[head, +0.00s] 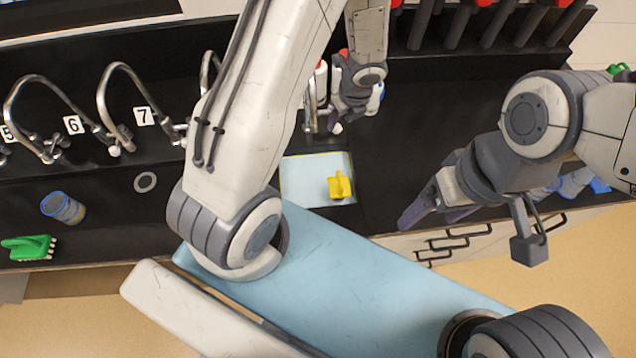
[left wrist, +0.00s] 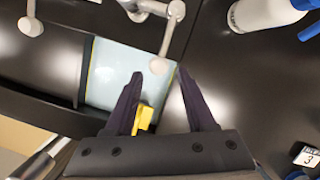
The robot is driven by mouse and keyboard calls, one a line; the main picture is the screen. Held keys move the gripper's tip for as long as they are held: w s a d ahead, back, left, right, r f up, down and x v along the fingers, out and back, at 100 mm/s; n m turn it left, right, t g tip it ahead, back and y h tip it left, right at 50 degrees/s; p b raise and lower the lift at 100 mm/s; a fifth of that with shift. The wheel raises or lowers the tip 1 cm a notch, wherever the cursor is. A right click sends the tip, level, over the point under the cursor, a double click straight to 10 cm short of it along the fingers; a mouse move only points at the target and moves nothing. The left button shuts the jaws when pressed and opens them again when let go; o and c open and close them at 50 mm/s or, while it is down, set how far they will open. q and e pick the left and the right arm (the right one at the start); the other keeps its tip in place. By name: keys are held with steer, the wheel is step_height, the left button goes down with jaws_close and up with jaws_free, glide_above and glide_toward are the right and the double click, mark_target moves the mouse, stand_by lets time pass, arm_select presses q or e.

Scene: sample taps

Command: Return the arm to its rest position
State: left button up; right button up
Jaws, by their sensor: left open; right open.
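My left arm (head: 262,100) reaches up across the middle of the head view and bends back down to the left gripper (head: 350,105) by the taps at the back of the black counter. In the left wrist view the left gripper (left wrist: 164,95) has its two dark fingers spread, with nothing held between them. My right gripper (head: 430,208) is at the right, open and empty, over the counter's front part. Both arms are out over the counter. The left fingertips are partly hidden in the head view.
A pale blue tray (head: 300,178) holds a yellow object (head: 340,186); the tray also shows in the left wrist view (left wrist: 118,65). Curved taps (head: 118,75) line the back left. A white bottle (left wrist: 268,14) stands near the left gripper. A green brush (head: 28,247) and blue-rimmed jar (head: 63,208) are left.

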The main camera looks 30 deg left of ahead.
arm_select(q)
steer(key=shift+p+v, duration=0.65)
steer(key=shift+v, duration=0.55)
steer(key=s+d+r+n+b, duration=0.6)
steer(key=s+d+n, duration=0.2)
steer(key=s+d+r+n+h+b, duration=0.1)
steer(key=s+d+n+b, duration=0.1)
steer(key=s, duration=0.6)
steer(key=s+d+r+n+g+h+b, duration=0.1)
steer(key=s+d+n+h+b, duration=0.1)
steer(key=s+d+n, duration=0.2)
steer(key=s+n, duration=0.3)
steer(key=s, duration=0.1)
steer(key=shift+d+r+g+h, duration=0.2)
steer(key=shift+r+g+h, duration=0.05)
steer(key=shift+g+h, duration=0.05)
